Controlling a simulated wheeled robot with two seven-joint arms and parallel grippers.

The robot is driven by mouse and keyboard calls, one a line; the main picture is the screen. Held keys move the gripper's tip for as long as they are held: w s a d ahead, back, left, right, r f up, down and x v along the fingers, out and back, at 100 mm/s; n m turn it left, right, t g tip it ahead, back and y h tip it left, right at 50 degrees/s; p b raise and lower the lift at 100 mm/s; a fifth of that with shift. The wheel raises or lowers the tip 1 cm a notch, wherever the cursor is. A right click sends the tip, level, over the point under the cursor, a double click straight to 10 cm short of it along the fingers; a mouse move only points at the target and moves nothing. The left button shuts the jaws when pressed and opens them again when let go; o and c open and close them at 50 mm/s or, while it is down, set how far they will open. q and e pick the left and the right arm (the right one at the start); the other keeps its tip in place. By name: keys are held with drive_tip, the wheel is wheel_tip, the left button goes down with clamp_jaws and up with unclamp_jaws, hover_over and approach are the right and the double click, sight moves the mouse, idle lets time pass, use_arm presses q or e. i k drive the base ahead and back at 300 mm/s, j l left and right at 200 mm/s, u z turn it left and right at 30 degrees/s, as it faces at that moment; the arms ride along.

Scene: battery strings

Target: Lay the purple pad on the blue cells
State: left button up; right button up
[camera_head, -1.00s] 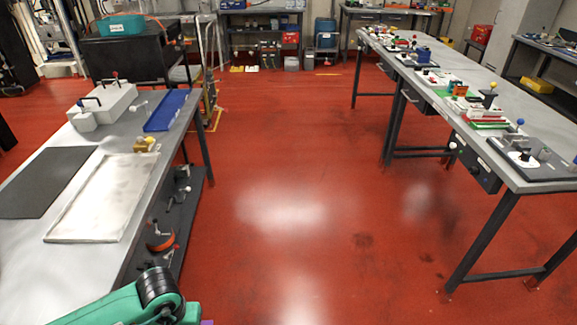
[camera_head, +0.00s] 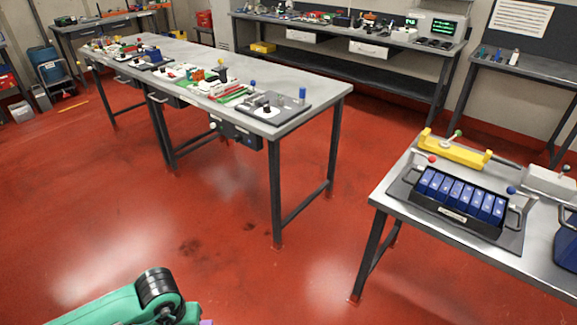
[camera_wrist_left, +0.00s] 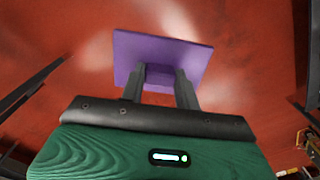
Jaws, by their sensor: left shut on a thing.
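The purple pad (camera_wrist_left: 160,56) is a flat square plate in the left wrist view. My left gripper (camera_wrist_left: 160,78) is shut on it and holds it in the air above the red floor. In the head view only a green and black part of my left arm and a small purple edge of the pad (camera_head: 206,322) show at the bottom. The blue cells (camera_head: 462,193) stand in a row in a black tray (camera_head: 449,214) on the metal table at the right. The pad is well apart from them. My right gripper is in neither view.
The table (camera_head: 395,201) at the right also bears a yellow bar-shaped tool (camera_head: 454,151), a white block (camera_head: 549,181) and a dark blue container (camera_head: 567,246). A long bench (camera_head: 327,95) with several devices stands at the left and middle. Open red floor (camera_head: 300,245) lies between.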

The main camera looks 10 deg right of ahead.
sight(463, 191)
drive_tip(key=l+z, duration=0.15)
drive_tip(key=z, duration=0.3)
drive_tip(key=i+l+z, duration=0.1)
drive_tip(key=z, duration=0.35)
drive_tip(key=i+z, duration=0.1)
drive_tip(key=z, duration=0.4)
drive_tip(key=i+l, duration=0.25)
drive_tip(key=i, duration=0.15)
drive_tip(key=i+l, duration=0.3)
drive_tip(key=i, duration=0.15)
